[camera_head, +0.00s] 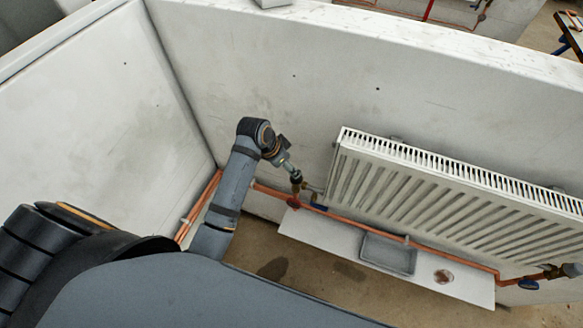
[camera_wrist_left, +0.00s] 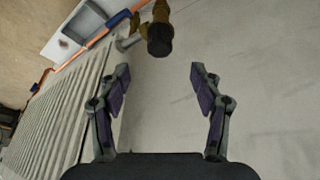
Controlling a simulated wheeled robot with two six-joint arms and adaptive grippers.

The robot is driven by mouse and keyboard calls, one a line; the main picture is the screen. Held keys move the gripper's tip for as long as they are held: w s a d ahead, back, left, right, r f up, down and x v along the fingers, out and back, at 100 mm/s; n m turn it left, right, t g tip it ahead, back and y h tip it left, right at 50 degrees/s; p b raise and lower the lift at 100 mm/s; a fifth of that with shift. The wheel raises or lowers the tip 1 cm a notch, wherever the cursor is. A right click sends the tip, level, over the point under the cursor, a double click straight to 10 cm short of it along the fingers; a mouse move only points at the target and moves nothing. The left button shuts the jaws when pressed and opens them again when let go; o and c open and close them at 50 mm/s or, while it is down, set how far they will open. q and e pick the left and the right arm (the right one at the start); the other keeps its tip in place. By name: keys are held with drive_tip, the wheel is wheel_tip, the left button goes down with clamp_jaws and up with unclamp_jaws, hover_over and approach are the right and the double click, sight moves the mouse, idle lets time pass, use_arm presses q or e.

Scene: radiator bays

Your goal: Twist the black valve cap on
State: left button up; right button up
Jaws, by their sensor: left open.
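The black valve cap (camera_wrist_left: 160,40) sits at the end of a brass valve (camera_wrist_left: 161,12) in the left wrist view. I cannot tell how far it is screwed on. In the head view the brass valve (camera_head: 296,178) is small, beside the radiator's left end. My left gripper (camera_wrist_left: 160,80) is open and empty, its two fingers spread on either side of the line to the cap. The cap is just beyond the fingertips, apart from them. In the head view my left gripper (camera_head: 289,167) is close above the valve. My right gripper does not show.
A white ribbed radiator (camera_head: 450,190) hangs on the pale wall right of the valve. Copper pipe (camera_head: 350,221) runs below it. Another valve (camera_head: 555,272) is at the far right.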

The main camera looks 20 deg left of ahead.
use_arm(q)
drive_tip(key=p+x, duration=0.1)
drive_tip(key=x, duration=0.7)
drive_tip(key=shift+d+f, duration=0.1)
drive_tip(key=shift+f, duration=0.15)
drive_tip(key=c, duration=1.2)
drive_tip(key=shift+f, duration=0.15)
